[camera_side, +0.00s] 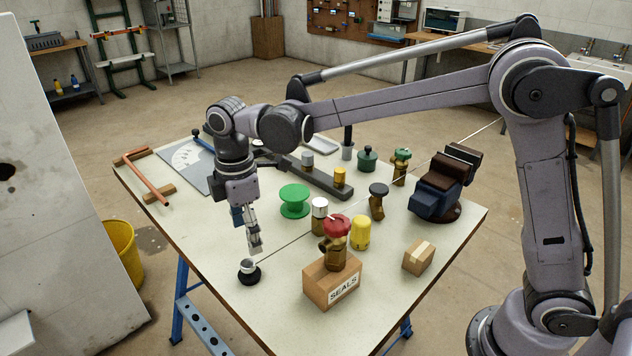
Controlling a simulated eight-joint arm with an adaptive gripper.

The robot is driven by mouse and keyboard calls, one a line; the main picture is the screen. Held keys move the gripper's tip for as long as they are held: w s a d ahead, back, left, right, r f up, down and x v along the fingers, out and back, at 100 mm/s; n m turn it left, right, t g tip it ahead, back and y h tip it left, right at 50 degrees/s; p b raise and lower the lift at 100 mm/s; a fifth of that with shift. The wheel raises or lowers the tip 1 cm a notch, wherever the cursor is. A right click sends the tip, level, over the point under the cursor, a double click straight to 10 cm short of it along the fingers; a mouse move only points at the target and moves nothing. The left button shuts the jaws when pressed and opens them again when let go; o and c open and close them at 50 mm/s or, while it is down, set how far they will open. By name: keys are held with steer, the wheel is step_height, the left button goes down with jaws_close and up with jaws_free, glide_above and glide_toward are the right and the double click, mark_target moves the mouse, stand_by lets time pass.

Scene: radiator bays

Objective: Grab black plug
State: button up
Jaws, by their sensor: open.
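The black plug (249,277) stands on the pale table top near the table's front left edge. It has a wide round black base and a smaller light-coloured top. My gripper (255,247) points down just above the plug and slightly behind it in the picture. The jaws are open, with nothing visible between them. The fingers look narrow from this side, and I cannot tell whether they touch the plug's top.
A SEALS box (318,284) bearing a red-handled valve (336,232) stands right of the plug. A silver-capped fitting (320,215), yellow cylinder (360,232) and green spool (294,200) stand behind. A thin rod (330,220) crosses the table. Bare table lies around the plug.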

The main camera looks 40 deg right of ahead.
mark_target(247, 263)
step_height(247, 263, down, 5)
steer(key=shift+r, duration=0.15)
steer(key=f, duration=0.2)
steer(key=a+f, duration=0.1)
steer(key=f, duration=0.1)
steer(key=shift+f, duration=0.65)
steer(key=shift+c, duration=0.3)
steer(key=c, duration=1.1)
